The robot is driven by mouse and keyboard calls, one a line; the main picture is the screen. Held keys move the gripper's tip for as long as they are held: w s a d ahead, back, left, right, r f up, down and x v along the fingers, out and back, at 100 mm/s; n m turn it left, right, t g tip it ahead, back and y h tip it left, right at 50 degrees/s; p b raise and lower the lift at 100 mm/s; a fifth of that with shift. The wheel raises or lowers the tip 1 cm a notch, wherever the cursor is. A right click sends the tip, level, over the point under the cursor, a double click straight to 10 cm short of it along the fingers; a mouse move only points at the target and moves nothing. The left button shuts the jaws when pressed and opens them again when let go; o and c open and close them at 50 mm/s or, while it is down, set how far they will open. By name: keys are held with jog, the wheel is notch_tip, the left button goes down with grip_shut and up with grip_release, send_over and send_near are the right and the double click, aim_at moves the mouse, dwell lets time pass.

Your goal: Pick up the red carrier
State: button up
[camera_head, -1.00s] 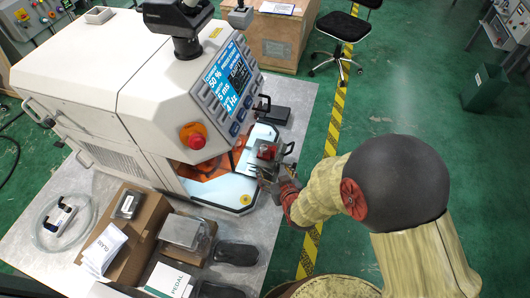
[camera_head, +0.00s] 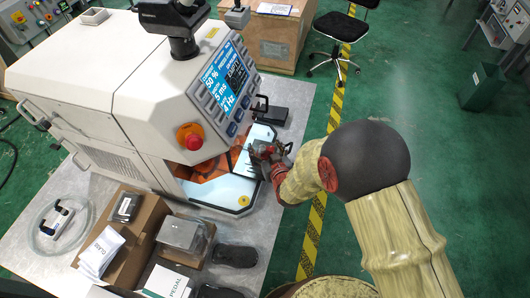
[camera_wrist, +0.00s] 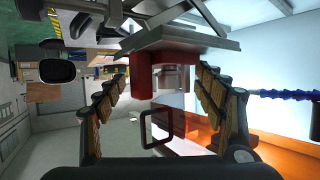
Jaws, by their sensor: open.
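The red carrier (camera_wrist: 146,77) is at the upper middle of the wrist view, with a grey metallic part at its right side and a dark looped handle (camera_wrist: 158,140) toward me. It sits by a grey plate at the machine's opening. My gripper (camera_wrist: 163,80) is open, with one finger on each side of the carrier; I cannot tell whether either finger touches it. In the head view my gripper (camera_head: 266,161) is at the front of the machine and hides most of the carrier.
The white machine (camera_head: 105,75) stands close to my gripper, with its screen and red button (camera_head: 193,141) above. A blue hose (camera_wrist: 283,94) is at the right in the wrist view. A cardboard box (camera_head: 137,247) and black pedals (camera_head: 235,256) lie on the table.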

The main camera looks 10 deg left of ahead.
jog(key=c, duration=0.3)
